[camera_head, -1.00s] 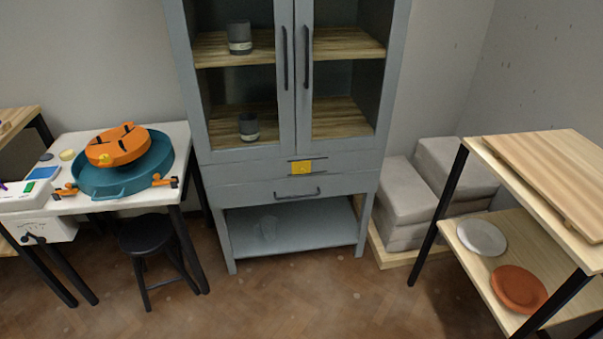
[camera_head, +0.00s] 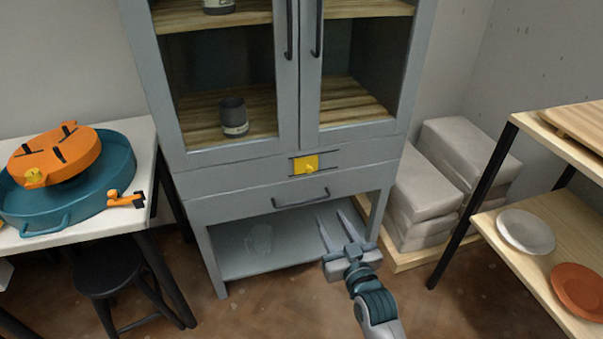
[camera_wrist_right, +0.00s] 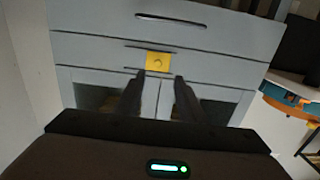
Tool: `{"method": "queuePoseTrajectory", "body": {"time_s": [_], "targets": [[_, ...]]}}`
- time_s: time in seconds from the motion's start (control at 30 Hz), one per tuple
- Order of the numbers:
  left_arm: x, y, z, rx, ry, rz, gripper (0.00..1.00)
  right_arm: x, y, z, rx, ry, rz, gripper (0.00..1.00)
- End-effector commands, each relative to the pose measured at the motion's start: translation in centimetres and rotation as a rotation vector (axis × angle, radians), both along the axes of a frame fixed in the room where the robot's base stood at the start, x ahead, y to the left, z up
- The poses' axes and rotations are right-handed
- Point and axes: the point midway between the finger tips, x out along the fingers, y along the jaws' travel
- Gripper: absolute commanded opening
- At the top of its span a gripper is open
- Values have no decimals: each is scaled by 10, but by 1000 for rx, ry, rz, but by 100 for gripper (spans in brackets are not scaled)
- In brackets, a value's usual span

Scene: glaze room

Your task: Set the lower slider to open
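A yellow slider (camera_head: 305,165) with a small knob sits on dark rails across the grey cabinet's front (camera_head: 230,177), below the glass doors and above the drawer handle. It is toward the left end of the rails, with bare rail to its right. My right gripper (camera_head: 332,222) is open and empty, below and right of the slider, in front of the lower opening. In the right wrist view, turned upside down, the slider (camera_wrist_right: 158,62) shows beyond and between my two open fingers (camera_wrist_right: 155,95), apart from them. My left gripper is not in view.
The drawer handle (camera_head: 300,200) sticks out between the slider and my right gripper. Long door handles (camera_head: 289,30) hang above. A shelf rack (camera_head: 490,215) with plates stands right, wrapped blocks (camera_head: 420,190) beside the cabinet.

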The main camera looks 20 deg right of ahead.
Motion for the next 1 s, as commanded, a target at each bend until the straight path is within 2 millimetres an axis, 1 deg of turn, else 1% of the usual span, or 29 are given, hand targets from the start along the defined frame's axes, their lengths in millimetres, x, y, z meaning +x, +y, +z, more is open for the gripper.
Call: {"method": "queuePoseTrajectory", "body": {"time_s": [0.1, 0.2, 0.5, 0.67, 0.87, 1.0], "targets": [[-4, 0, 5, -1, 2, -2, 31, 1, -3, 12, 0, -30, -6, 36], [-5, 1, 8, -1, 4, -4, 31, 1, -4, 16, 0, -36, -7, 36], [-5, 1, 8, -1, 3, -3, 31, 1, -4, 16, 0, -35, -7, 36], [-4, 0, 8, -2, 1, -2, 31, 6, -3, 16, -1, -35, -7, 36], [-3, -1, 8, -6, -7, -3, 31, 24, -3, 16, -1, -36, -7, 36], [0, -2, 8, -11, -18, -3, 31, 44, -2, 16, -1, -37, -7, 36]]}}
